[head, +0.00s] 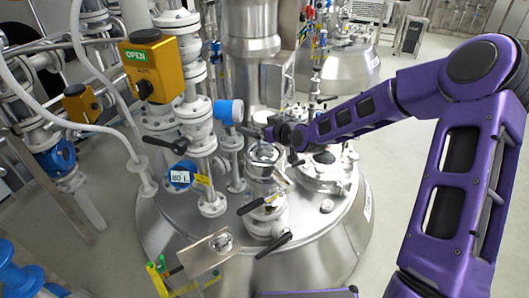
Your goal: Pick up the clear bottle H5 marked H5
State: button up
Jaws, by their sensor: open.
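My gripper (270,134) is at the end of the purple arm, small and dark above the middle of the steel reactor lid (318,222). It is open, and I see nothing held in it. A small clear or shiny rounded object (222,241) sits on a flat metal plate (203,256) at the lid's front left, below and left of my gripper and well apart from it. It may be the clear bottle H5, but I cannot read a mark on it. No H5 label is legible anywhere in this view.
A yellow valve box (153,66) marked OPEN, white flanged pipes (190,118) and a blue round gauge (228,112) crowd the left. A steel column (252,60) stands behind my gripper. Black-handled valve fittings (266,208) rise from the lid's middle. Open floor (395,165) lies at right.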

grip_shut()
dwell(0.4)
